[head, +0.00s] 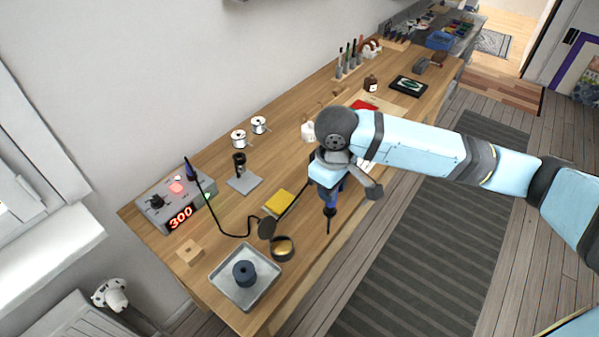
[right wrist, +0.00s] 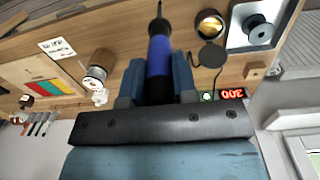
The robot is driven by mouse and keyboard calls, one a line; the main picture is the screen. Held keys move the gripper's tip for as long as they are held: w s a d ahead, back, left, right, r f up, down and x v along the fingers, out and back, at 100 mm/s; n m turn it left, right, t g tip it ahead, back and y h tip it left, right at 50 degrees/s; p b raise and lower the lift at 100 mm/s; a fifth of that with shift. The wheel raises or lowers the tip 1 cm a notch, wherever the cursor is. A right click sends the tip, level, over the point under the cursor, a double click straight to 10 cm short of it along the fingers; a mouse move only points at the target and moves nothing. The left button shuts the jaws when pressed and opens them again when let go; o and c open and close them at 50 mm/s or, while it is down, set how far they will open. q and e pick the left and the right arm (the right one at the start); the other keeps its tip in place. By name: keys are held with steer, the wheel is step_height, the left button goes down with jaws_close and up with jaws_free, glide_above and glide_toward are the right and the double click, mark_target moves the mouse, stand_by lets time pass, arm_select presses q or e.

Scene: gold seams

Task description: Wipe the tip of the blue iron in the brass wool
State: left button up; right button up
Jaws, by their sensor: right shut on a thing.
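The blue iron (head: 329,194) is held by my right gripper (head: 328,178) above the front part of the bench, its dark tip pointing down. In the right wrist view the blue iron (right wrist: 159,62) sits between the two fingers (right wrist: 157,80), its thin tip at the top edge. The brass wool (head: 283,247) is a gold mass in a round dark tin, left of the iron in the head view and apart from its tip. The brass wool also shows in the right wrist view (right wrist: 209,26). My left gripper is out of view.
A dark round lid (head: 267,228) is beside the tin. A metal tray (head: 222,279) holds a dark spool (head: 244,273). The station (head: 158,207) reads 300. A yellow sponge (head: 279,202), a black cable (head: 235,236) and a wooden block (head: 189,251) are nearby.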

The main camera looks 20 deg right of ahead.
steer(key=n, duration=0.1)
steer(key=a+r+n, duration=0.1)
steer(key=n, duration=0.3)
steer(key=shift+s+a+r+p, duration=0.1)
steer(key=shift+a+r+p, duration=0.1)
steer(key=shift+r+p, duration=0.15)
steer(key=a+r+n+y, duration=0.1)
steer(key=a+n, duration=0.2)
steer(key=n, duration=1)
steer(key=a+n+y, duration=0.2)
steer(key=a+n, duration=0.1)
steer(key=n, duration=1)
steer(key=shift+r+n, duration=0.4)
steer(key=shift+a, duration=0.1)
